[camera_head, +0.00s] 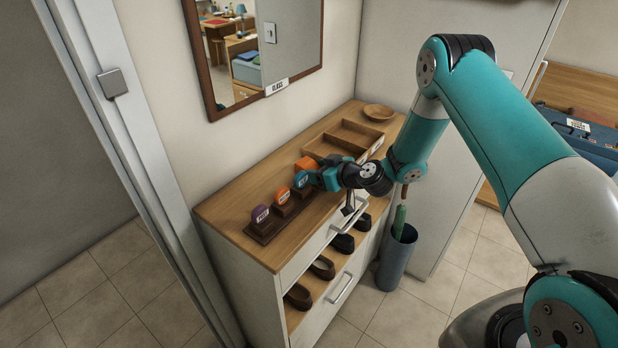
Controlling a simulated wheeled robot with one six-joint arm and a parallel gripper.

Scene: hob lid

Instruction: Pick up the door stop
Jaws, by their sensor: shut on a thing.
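The door stop appears to be the orange block (305,163) at the far side of my fingertips, over the wooden cabinet top. My gripper (314,176) reaches in from the right, low over the cabinet, and is shut on the orange block. The gripper body hides part of the block and the contact. I cannot tell whether the block touches the wood.
A dark wooden stand (261,236) holds labelled round pieces, one purple (260,213) and one orange (283,196), close left of the gripper. A divided wooden tray (353,134) and a bowl (380,112) lie behind. An umbrella bin (396,262) stands right of the cabinet.

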